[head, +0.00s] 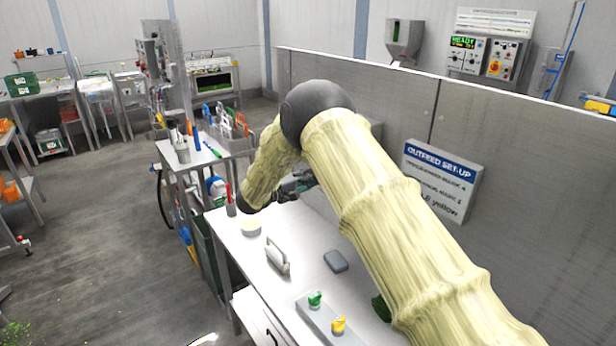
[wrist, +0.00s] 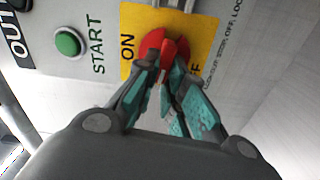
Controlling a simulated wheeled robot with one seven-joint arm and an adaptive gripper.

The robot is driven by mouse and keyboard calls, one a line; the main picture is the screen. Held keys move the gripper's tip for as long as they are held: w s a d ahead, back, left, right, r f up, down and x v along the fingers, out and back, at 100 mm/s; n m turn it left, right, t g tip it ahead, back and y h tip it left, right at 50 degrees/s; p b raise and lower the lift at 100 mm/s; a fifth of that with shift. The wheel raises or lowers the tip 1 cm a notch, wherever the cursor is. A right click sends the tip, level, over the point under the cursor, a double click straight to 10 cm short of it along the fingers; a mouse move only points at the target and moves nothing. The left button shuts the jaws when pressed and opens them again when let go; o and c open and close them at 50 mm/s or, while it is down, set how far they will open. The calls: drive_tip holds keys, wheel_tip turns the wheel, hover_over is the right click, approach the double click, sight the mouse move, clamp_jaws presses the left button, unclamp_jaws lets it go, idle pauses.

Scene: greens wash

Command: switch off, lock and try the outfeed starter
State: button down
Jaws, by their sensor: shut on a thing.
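In the wrist view a red switch handle (wrist: 153,43) sits on a yellow plate (wrist: 210,28) lettered ON, with a partly covered word ending in F on the other side. My gripper (wrist: 167,62) is shut on the red handle, one teal-padded finger on each side. The fingers hide part of the handle, so its exact setting is hard to read. A green button (wrist: 68,43) marked START is left of the plate. In the head view my gripper (head: 292,187) is mostly hidden behind my arm, and the starter box is not clearly visible there.
A white bench (head: 300,225) holds a pale round dish (head: 251,226), a handled grey block (head: 277,256), a dark block (head: 336,261) and a box with green and yellow knobs (head: 322,318). An OUTFEED SET-UP sign (head: 440,180) hangs on the grey partition (head: 530,200). Open floor lies left.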

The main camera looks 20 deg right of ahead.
drive_tip(key=shift+d+n, duration=0.2)
drive_tip(key=shift+n, duration=0.6)
drive_tip(key=shift+f, duration=0.1)
drive_tip(key=c, duration=1.5)
unclamp_jaws()
drive_tip(key=shift+s+d, duration=0.1)
drive_tip(key=shift+d, duration=0.05)
drive_tip(key=v, duration=1.2)
drive_tip(key=shift+a, duration=0.25)
